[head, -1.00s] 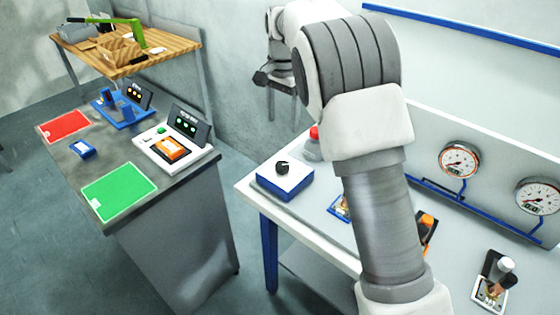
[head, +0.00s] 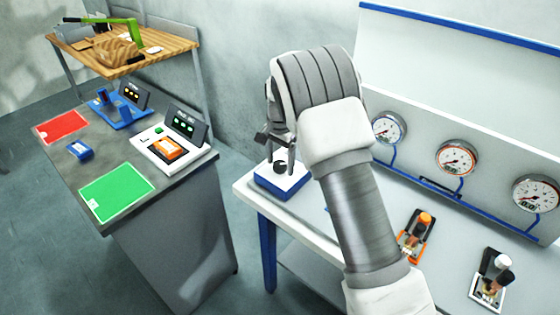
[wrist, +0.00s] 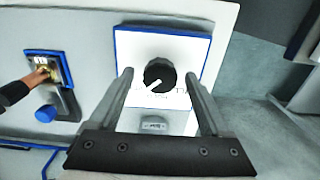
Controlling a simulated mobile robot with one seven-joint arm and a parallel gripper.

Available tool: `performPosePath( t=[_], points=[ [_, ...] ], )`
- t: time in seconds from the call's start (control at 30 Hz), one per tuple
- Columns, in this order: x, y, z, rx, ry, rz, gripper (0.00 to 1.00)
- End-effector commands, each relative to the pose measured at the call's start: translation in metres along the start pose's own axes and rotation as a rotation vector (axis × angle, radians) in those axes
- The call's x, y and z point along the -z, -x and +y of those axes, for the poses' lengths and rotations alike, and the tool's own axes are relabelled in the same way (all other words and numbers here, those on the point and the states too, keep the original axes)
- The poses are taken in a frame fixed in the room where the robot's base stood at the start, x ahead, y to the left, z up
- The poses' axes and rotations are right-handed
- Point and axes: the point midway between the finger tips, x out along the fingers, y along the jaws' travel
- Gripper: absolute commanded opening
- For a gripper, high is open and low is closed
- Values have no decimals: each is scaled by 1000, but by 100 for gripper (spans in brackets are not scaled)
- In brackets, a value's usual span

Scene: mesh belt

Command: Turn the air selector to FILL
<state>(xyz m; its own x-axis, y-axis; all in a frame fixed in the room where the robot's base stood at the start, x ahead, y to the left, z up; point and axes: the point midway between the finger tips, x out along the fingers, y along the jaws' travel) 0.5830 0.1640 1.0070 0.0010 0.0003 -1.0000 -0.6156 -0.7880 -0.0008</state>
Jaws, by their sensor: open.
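The air selector is a blue box with a white top (head: 293,183) at the left end of the white bench, with a round black knob (head: 280,167). In the wrist view the selector's white face (wrist: 198,50) carries the black knob (wrist: 160,72). The knob's white pointer line aims down and left. Lettering below the knob is partly hidden and too small to read. My gripper (wrist: 158,76) is open, its two fingers on either side of the knob in that view. In the head view my gripper (head: 272,140) is just above the selector; contact cannot be told.
Pressure gauges (head: 457,158) hang on the back panel. An orange-knobbed valve (head: 415,235) and a white-knobbed valve (head: 492,278) stand on the bench to the right. A blue-knobbed valve (wrist: 45,113) sits left in the wrist view. A separate grey table (head: 110,165) stands left.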

Motion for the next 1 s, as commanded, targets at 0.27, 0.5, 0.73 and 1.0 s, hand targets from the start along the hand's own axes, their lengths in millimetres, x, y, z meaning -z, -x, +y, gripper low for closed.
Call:
performPosePath(
  t=[0.27,0.5,0.73,1.0],
  points=[
    [0,0,0,0,0,-1,64],
    [0,0,0,0,0,-1,21],
    [0,0,0,0,1,-1,0],
    [0,0,0,0,62,-2,0]
  ],
)
